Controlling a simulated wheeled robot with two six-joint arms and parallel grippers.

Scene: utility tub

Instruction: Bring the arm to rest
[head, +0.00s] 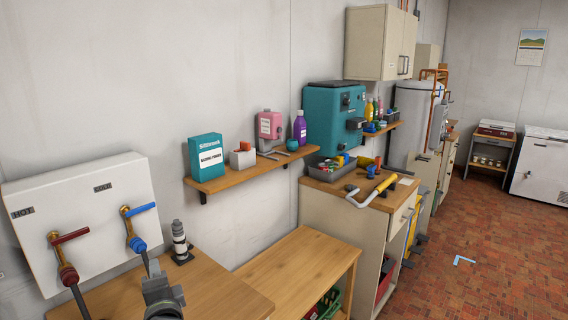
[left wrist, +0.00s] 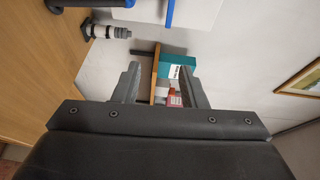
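My left gripper (head: 164,287) is at the bottom edge of the head view, in front of the wooden worktop and below the blue-handled tap. In the left wrist view my left gripper (left wrist: 160,70) has its two fingers spread wide, with nothing held between them. Beyond the fingers I see the wall shelf and the teal box, apart from the gripper. Most of my left arm is outside the head view. My right gripper shows in neither view.
A white panel (head: 80,190) carries a red-handled tap (head: 68,260) and a blue-handled tap (head: 137,228) close to my left gripper. A black-and-white cylinder (head: 179,242) stands on the worktop (head: 215,290). A shelf (head: 245,172) holds a teal box (head: 207,158). The right floor is mostly clear.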

